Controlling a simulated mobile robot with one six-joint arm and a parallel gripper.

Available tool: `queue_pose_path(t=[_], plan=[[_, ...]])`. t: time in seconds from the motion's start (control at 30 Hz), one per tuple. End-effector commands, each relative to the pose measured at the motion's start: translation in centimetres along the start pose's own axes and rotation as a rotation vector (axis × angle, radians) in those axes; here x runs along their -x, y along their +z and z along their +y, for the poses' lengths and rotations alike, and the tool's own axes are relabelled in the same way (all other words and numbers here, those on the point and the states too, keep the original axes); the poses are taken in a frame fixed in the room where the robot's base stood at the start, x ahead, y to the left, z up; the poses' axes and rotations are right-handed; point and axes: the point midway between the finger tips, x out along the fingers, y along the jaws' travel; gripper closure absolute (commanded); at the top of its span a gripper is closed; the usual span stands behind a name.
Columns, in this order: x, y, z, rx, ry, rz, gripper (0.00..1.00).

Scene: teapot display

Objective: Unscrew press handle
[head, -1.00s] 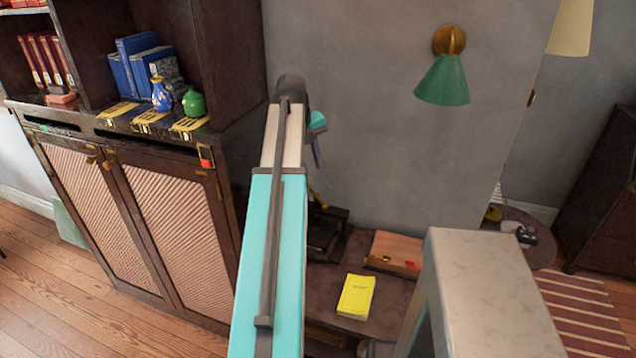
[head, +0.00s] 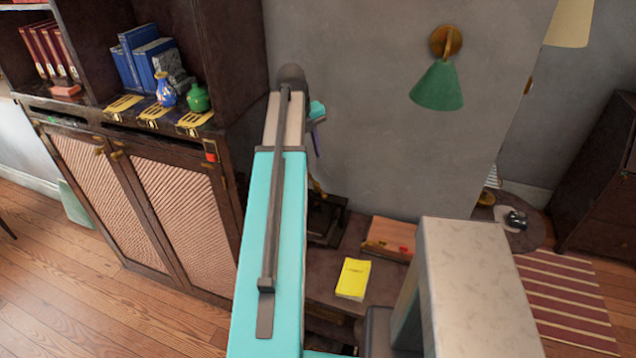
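A dark press-like object (head: 326,218) stands on the low table, partly hidden behind my raised arm. A small brass-coloured piece shows just above it, close to the arm's edge; I cannot tell whether it is the press handle. At the far end of my arm, a small teal part and a thin purple part (head: 316,141) stick out on the right, above the press. The purple part seems to belong to my gripper. Most of the gripper is hidden behind the arm, so its fingertips and any grasp do not show.
A yellow book (head: 353,279) and a brown wooden box (head: 388,236) lie on the low table (head: 328,285). A dark cabinet (head: 228,190) with books and small vases stands left. A green wall lamp (head: 438,87) hangs right. The wooden floor at left is clear.

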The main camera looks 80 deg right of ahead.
Motion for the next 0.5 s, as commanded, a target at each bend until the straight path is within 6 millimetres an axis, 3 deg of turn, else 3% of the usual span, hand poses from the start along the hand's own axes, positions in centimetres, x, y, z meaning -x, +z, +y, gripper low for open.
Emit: queue_pose_path(t=[0.27,0.5], plan=[[-0.5,0.0,0.0,0.000,0.000,0.001,0.73],[-2.2,-0.1,0.0,0.000,0.001,0.002,0.73]])
